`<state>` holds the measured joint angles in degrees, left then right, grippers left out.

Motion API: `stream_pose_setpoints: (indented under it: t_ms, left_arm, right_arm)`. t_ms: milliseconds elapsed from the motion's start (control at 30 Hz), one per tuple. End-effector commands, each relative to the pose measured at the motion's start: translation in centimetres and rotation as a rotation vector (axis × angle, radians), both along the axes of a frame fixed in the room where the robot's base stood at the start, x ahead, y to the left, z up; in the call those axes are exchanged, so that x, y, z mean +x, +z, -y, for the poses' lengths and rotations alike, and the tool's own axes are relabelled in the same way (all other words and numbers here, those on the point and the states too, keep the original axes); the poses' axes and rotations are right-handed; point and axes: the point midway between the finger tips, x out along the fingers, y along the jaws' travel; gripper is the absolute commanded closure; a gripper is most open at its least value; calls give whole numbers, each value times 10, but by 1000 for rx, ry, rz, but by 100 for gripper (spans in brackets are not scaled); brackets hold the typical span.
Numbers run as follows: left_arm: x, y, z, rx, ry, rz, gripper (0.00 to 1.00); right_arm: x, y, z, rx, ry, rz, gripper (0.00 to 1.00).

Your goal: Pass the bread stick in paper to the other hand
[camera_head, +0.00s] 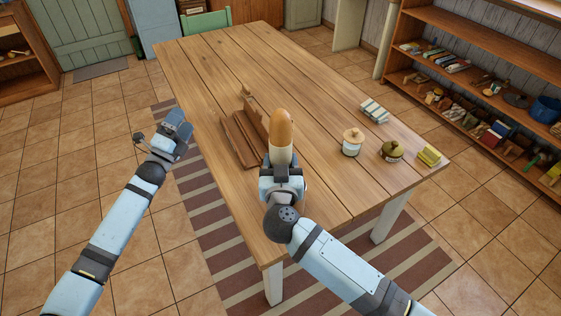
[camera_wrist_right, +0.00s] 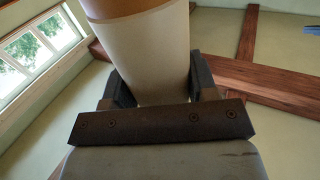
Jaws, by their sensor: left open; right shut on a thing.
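The bread stick in paper (camera_head: 281,139) stands upright in my right gripper (camera_head: 281,172), over the front part of the wooden table. Its golden-brown top shows above a pale paper wrap. In the right wrist view the paper-wrapped lower part (camera_wrist_right: 150,55) sits between the two dark fingers of the right gripper (camera_wrist_right: 162,85), which is shut on it. My left gripper (camera_head: 162,138) is open and empty, off the table's left edge and well apart from the bread stick.
On the wooden table (camera_head: 220,70) a brown wooden holder (camera_head: 238,140) stands just left of the bread stick. A white jar (camera_head: 352,142), a dark green pot (camera_head: 391,151), a yellow block (camera_head: 429,156) and a pale stack (camera_head: 374,111) stand to the right. The table's far part is clear.

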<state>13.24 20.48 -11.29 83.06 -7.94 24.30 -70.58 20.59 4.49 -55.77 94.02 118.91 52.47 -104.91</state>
Motion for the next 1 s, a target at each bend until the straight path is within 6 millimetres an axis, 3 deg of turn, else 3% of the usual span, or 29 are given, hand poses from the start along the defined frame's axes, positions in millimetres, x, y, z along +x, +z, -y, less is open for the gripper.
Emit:
stream_pose_setpoints:
  t_ms: [33,200,367,500,700,800,1000]
  left_arm:
    - [-18,-25,7,-78,-13,-86,16]
    - [-77,-91,36,-359,-52,-365,16]
    - [-142,-144,63,-638,-53,-618,16]
    - [-206,-181,85,-896,-19,-829,16]
    - [-295,-214,111,-1253,81,-1081,16]
    - [-328,-222,120,-1391,137,-1165,16]
    - [-365,-227,129,-1543,208,-1247,16]
  right_arm:
    - [0,1,0,0,0,1,76]
    - [0,1,0,0,0,1,76]
    - [0,1,0,0,0,1,76]
    - [0,1,0,0,0,1,76]
    - [0,1,0,0,0,1,76]
    - [0,1,0,0,0,1,76]
    - [0,1,0,0,0,1,76]
